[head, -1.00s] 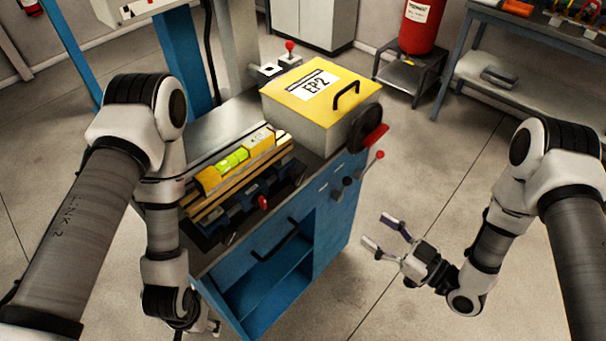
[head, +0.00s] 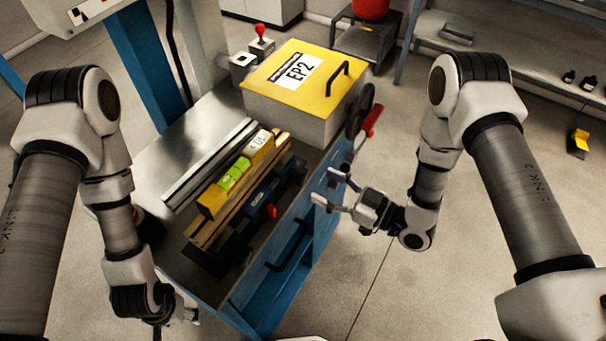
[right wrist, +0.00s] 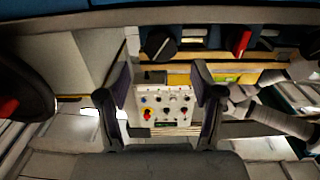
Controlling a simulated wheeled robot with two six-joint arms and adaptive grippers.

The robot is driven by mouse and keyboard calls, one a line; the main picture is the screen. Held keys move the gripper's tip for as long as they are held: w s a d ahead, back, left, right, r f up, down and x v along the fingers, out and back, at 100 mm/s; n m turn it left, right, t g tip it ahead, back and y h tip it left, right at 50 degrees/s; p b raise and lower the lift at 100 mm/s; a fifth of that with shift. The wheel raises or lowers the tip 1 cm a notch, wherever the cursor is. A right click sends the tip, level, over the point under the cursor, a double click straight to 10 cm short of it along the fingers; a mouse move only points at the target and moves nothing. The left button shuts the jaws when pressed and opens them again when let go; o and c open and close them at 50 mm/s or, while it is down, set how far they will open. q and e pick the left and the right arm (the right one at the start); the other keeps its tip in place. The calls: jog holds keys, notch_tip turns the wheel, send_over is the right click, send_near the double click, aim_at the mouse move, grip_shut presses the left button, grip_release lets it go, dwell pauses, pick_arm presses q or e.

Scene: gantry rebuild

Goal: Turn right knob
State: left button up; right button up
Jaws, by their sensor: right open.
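In the right wrist view a black knob (right wrist: 160,45) with a light pointer mark sits on the blue machine front. A red knob (right wrist: 240,41) is beside it; a red knob (head: 271,210) also shows on the machine front in the head view. My right gripper (head: 327,187) is open and empty by the machine's right front edge. In the wrist view its spread fingers (right wrist: 161,76) stand with the black knob beyond and between their tips, apparently not touching. In the head view the gripper hides that knob. My left gripper (head: 186,315) is low at the machine's near left, its fingers unclear.
A yellow-lidded EP2 box (head: 303,85) sits on the blue machine. A black handwheel with a red handle (head: 372,121) sticks out near my right gripper. A yellow level (head: 236,176) lies on the machine top. Open floor (head: 385,270) lies to the right.

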aim_at(306, 177)
jog(key=x, duration=0.5)
jog(key=shift+w+a+f, duration=0.1)
jog(key=shift+w+a, duration=0.05)
jog(key=shift+a, duration=0.25)
jog(key=shift+d, duration=0.25)
jog(key=shift+c, duration=1.4)
jog(key=c, duration=0.8)
jog(key=m+b, duration=0.1)
jog(key=m, duration=0.4)
jog(key=shift+m, duration=0.4)
jog(key=shift+c, duration=0.2)
jog(key=o, duration=0.9)
jog(key=shift+o, duration=1.1)
